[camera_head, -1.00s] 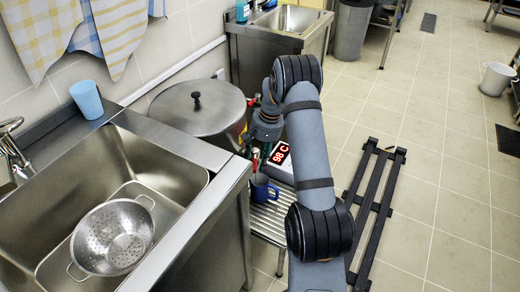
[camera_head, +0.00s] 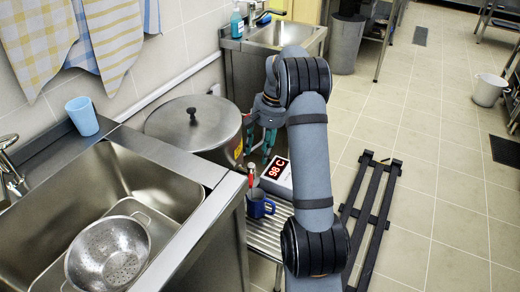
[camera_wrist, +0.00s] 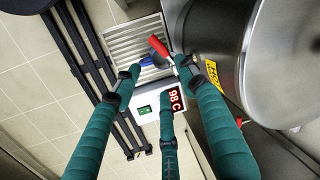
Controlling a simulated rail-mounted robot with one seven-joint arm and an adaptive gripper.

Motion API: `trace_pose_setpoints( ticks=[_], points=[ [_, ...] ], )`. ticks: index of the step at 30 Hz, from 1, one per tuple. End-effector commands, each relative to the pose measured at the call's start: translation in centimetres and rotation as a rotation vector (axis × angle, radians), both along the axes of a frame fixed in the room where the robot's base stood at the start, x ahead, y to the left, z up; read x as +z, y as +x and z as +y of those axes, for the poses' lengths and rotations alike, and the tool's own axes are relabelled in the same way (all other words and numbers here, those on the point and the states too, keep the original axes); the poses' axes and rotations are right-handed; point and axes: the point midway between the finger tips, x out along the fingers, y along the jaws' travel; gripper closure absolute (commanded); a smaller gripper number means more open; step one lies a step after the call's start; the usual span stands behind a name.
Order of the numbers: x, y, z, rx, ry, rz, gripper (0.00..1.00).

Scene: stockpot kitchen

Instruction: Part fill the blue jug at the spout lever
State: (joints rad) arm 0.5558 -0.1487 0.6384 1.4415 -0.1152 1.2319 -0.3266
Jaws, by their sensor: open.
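The blue jug (camera_head: 259,205) stands upright on a slatted metal rack (camera_head: 266,236), below the red-handled spout lever (camera_head: 250,180) of the steel stockpot (camera_head: 186,136). My gripper (camera_head: 265,142) is open and empty, beside the pot's right side and above and behind the jug. In the wrist view my gripper (camera_wrist: 157,74) spreads its teal fingers. The red lever (camera_wrist: 157,45) lies just beyond the fingertips, apart from them. The jug (camera_wrist: 150,62) shows partly behind the lever. The water level in the jug cannot be seen.
A white unit with a red "98 C" display (camera_head: 276,170) sits beside the jug. A steel sink (camera_head: 135,170) with a colander (camera_head: 108,253) is at left. A light blue cup (camera_head: 82,115) stands behind it. A black slatted frame (camera_head: 372,205) lies to the right.

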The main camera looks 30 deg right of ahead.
Motion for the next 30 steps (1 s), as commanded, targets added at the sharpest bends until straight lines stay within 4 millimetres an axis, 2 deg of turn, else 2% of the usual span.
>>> trace_pose_setpoints(
  ticks=[4, 6, 8, 13, 15, 16, 17, 18, 21, 24, 27, 30],
  points=[
    [-0.4, -0.1, -0.3, -0.006, 0.0, 0.0, 0.63],
    [-1.5, -0.7, -1.9, -0.038, -0.001, 0.001, 0.68],
    [-3.1, -2.0, -4.8, -0.1, 0.003, 0.009, 0.71],
    [-10.4, -8.1, -14.6, -0.362, 0.06, 0.059, 0.81],
    [-13.9, -11.1, -17.6, -0.545, 0.166, 0.08, 0.85],
    [-14.9, -11.9, -17.9, -0.647, 0.24, 0.094, 0.87],
    [-15.3, -12.2, -17.8, -0.755, 0.324, 0.111, 0.89],
    [-14.5, -11.5, -16.8, -0.873, 0.432, 0.139, 0.91],
    [-11.8, -8.9, -13.7, -1.08, 0.65, 0.223, 0.97],
    [-9.1, -7.3, -12.0, -1.232, 0.805, 0.312, 1.0],
    [-8.0, -7.1, -11.0, -1.327, 0.874, 0.398, 1.0],
    [-8.1, -6.9, -10.6, -1.368, 0.887, 0.434, 1.0]
  ],
)
